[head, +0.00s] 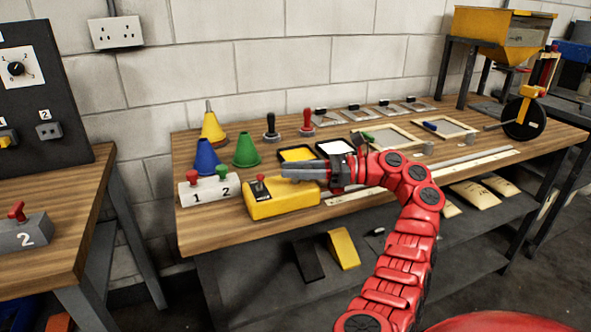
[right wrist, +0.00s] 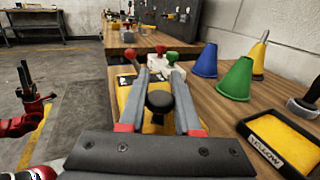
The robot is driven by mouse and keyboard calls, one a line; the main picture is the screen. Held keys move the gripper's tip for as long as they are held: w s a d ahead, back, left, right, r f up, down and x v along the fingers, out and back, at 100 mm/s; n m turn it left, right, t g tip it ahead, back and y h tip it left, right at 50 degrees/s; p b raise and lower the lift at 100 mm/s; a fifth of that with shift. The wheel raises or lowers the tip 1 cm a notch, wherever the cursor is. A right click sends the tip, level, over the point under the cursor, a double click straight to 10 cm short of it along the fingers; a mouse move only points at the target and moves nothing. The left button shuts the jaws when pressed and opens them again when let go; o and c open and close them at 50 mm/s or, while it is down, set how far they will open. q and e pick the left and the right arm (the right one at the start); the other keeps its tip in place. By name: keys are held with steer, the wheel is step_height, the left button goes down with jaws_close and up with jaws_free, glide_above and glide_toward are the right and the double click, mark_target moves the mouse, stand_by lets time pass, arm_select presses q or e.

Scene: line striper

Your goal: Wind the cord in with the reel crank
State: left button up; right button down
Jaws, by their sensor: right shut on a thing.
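My right gripper (head: 287,172) reaches in over the yellow box (head: 285,204) on the workbench. In the right wrist view its two grey fingers (right wrist: 157,98) close around a black knob (right wrist: 159,101) on a short stem above the box. In the head view the gripper hides this knob. I cannot make out a cord. Part of my left arm, with its gripper (right wrist: 36,90), shows at the right wrist view's left edge.
A white block marked 1 and 2 (head: 206,192) stands left of the box. Blue (head: 206,158), green (head: 246,150) and yellow cones (head: 212,127) stand behind. Black and yellow trays (head: 297,154) and wooden frames (head: 387,138) lie rightward.

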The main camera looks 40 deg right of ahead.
steer(key=shift+w+r, duration=0.1)
steer(key=shift+r, duration=0.35)
stand_by(0.5)
steer(key=c, duration=0.6)
jaws_free()
steer(key=shift+a, duration=0.1)
steer(key=shift+f, duration=0.15)
steer(key=shift+w+f, duration=0.1)
steer(key=shift+f, duration=0.05)
